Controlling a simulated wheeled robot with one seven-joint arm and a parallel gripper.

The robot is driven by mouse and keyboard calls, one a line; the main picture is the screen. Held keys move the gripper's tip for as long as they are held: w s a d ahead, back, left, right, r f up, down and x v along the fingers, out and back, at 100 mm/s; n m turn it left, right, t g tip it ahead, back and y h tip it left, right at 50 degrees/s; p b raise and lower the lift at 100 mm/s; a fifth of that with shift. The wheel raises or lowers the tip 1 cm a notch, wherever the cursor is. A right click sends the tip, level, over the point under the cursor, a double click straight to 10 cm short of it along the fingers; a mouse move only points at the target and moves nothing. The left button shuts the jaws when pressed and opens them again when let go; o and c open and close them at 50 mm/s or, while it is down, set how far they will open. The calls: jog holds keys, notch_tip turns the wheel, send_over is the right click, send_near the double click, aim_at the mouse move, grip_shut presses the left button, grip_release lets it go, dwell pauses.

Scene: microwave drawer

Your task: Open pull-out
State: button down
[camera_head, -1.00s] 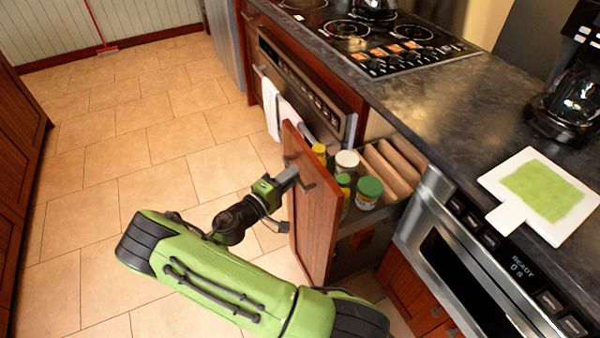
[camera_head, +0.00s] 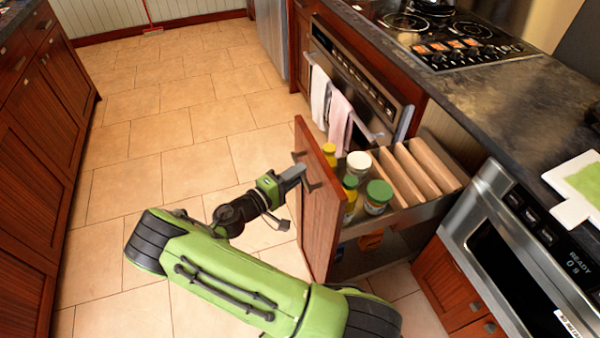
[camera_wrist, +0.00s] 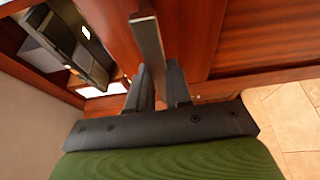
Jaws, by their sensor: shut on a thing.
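The pull-out is a tall drawer with a reddish wooden front panel (camera_head: 325,215), standing well out from the cabinet under the counter. Spice jars and wooden dividers (camera_head: 410,172) show inside it. A dark bar handle (camera_head: 312,177) is on the panel's outer face. My gripper (camera_head: 300,172) is at this handle, shut on it. In the wrist view, the handle bar (camera_wrist: 150,50) runs between my gripper's two fingers (camera_wrist: 158,85), with the wooden panel (camera_wrist: 245,35) behind it. The fingers hide part of the handle.
The oven (camera_head: 355,85) with hanging towels (camera_head: 339,115) is beyond the pull-out. The microwave (camera_head: 530,260) is to its right, below the dark counter (camera_head: 500,110). Wooden cabinets (camera_head: 40,140) line the left. Tiled floor (camera_head: 150,140) between is clear.

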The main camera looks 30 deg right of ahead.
jog(key=shift+w+a+f, duration=0.1)
jog(key=shift+a, duration=0.4)
jog(key=c, duration=1)
grip_release()
jog(key=shift+c, duration=0.2)
jog(key=s+a+p, duration=0.2)
jog(key=a, duration=1.3)
jog(key=shift+s+a, duration=0.25)
jog(key=shift+s, duration=0.1)
